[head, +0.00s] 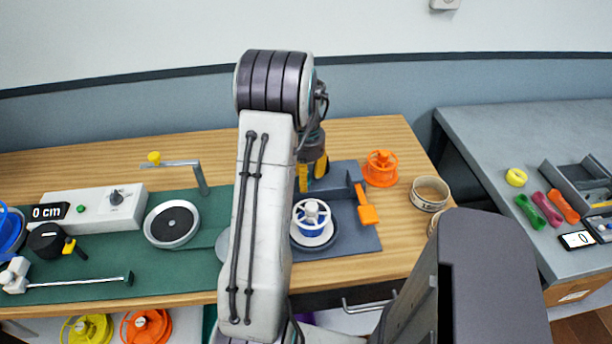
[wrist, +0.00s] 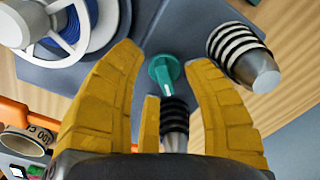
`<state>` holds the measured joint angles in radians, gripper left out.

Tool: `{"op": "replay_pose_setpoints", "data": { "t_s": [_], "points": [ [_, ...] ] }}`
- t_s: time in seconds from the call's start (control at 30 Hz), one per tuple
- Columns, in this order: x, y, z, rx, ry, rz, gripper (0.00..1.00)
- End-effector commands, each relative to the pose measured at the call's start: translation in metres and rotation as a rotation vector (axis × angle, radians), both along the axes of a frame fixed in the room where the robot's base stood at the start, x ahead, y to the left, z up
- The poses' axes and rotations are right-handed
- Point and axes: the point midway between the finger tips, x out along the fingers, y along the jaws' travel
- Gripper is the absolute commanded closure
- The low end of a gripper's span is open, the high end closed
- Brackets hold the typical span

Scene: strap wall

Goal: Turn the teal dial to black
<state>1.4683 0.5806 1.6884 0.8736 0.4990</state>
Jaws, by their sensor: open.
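I cannot tell whether any finger touches the dial. A black-and-white striped cylinder (wrist: 238,48) stands to the right, and a black ribbed one (wrist: 174,112) is between the fingers, below the dial. In the head view my gripper (head: 312,176) is over the blue-grey base (head: 352,238); the dial is hidden there.
A white spool with blue winding (head: 311,217) sits just in front of my gripper in the head view. An orange lever (head: 368,213) and orange spool (head: 381,168) stand to the right. A dial box (head: 95,208) is at left. A grey table (head: 500,130) is at right.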

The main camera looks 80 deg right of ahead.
Motion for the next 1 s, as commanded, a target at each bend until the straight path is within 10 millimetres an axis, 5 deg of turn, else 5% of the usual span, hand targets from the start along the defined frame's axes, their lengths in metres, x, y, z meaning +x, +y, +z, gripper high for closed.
{"op": "replay_pose_setpoints", "data": {
  "t_s": [0.27,0.7,1.0],
  "points": [
    [0.0,-0.001,0.012,-0.004,0.0,0.0,0.55],
    [0.0,-0.001,0.084,-0.004,0.0,0.0,0.55],
    [0.0,-0.001,0.114,-0.001,-0.001,0.0,0.55]
  ]
}}
